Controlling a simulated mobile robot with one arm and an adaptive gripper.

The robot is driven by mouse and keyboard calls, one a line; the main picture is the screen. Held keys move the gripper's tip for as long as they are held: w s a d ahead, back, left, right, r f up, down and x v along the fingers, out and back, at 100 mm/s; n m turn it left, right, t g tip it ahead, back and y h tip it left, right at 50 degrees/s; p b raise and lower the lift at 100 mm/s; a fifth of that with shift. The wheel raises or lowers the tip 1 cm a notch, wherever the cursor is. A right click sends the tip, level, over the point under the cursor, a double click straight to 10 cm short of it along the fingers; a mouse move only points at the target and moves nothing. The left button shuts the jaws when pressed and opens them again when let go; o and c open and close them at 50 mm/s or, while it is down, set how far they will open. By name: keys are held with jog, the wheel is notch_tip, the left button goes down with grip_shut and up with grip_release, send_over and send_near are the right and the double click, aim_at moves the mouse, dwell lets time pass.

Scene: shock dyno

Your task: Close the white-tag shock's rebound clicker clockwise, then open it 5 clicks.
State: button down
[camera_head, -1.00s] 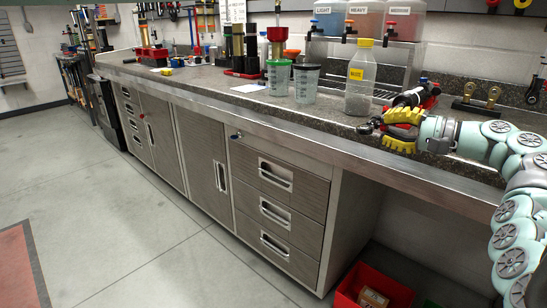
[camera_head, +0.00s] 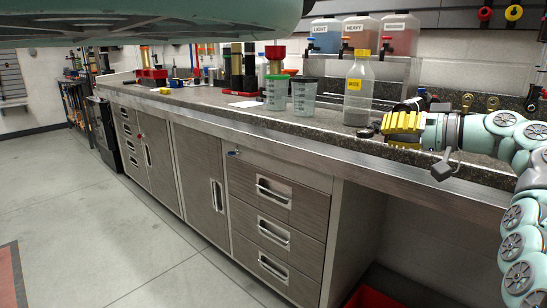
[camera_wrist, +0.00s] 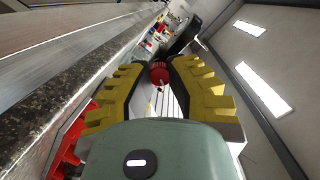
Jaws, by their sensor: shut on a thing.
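My gripper (camera_head: 390,123), with yellow ribbed fingers, is at the right end of the workbench. In the wrist view its fingertips (camera_wrist: 160,72) close around a small red knob (camera_wrist: 160,74) with faint markings. Most of the shock is hidden by my gripper. I see no white tag, and the knob's setting cannot be read.
A clear bottle with a yellow cap (camera_head: 358,90) stands just left of my gripper. Two measuring cups (camera_head: 304,97) stand farther left, with fluid tanks (camera_head: 361,36) behind. A red object (camera_wrist: 68,140) is beside the left finger in the wrist view.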

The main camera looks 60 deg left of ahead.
jog(key=shift+n, duration=0.3)
jog(key=c, duration=0.8)
grip_release()
jog(key=shift+c, duration=0.2)
jog(key=shift+d, duration=0.1)
jog(key=v, duration=1.2)
